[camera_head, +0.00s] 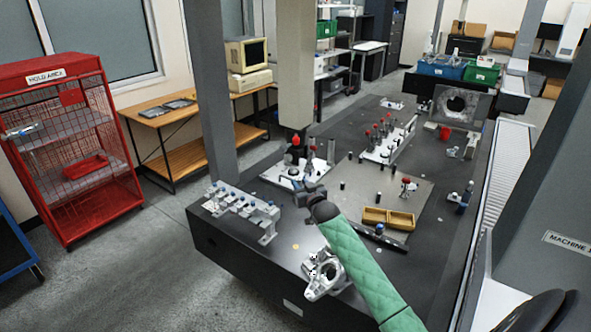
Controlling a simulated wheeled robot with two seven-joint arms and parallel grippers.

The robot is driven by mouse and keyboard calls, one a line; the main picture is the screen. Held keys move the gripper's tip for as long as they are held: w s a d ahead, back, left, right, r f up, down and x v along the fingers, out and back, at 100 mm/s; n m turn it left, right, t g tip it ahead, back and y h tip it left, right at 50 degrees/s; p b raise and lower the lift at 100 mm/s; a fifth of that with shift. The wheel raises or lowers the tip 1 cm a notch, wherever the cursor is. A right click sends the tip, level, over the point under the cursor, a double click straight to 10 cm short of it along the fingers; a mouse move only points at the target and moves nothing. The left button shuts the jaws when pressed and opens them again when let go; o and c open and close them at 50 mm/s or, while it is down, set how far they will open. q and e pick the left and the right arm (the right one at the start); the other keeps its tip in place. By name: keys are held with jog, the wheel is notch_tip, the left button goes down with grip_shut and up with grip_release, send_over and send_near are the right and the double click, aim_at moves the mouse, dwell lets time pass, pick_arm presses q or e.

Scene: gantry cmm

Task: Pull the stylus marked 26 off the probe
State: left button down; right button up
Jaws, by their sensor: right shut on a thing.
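The pale vertical column (296,65) comes down over the dark table, with a dark probe (296,150) at its lower end. My right gripper (299,186) is just below the probe, at the end of my green-sleeved arm, which comes in from the bottom right. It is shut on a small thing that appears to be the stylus. The stylus is mostly hidden and too small to make out, and I cannot read the marking 26. Whether it still touches the probe cannot be told. My left gripper is out of view.
A rack with blue-topped pieces (241,207) stands at the table's left. A metal casting (325,274) lies at the front edge. A yellow divided tray (388,218) is right of my gripper. A white rack with red-topped pieces (380,152) stands behind.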

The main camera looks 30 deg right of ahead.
aim_at(300, 183)
jog(key=shift+s+a+r+p, duration=0.15)
jog(key=shift+s+p, duration=0.2)
jog(key=shift+s, duration=0.55)
jog(key=shift+s+a+f+p, duration=0.1)
jog(key=shift+s+p, duration=0.2)
jog(key=shift+s, duration=0.6)
jog(key=shift+s+a+r+p, duration=0.15)
jog(key=shift+s+p, duration=0.2)
jog(key=shift+s, duration=0.55)
jog(key=shift+s+a+f, duration=0.15)
jog(key=shift+s+f, duration=0.05)
jog(key=shift+f, duration=0.1)
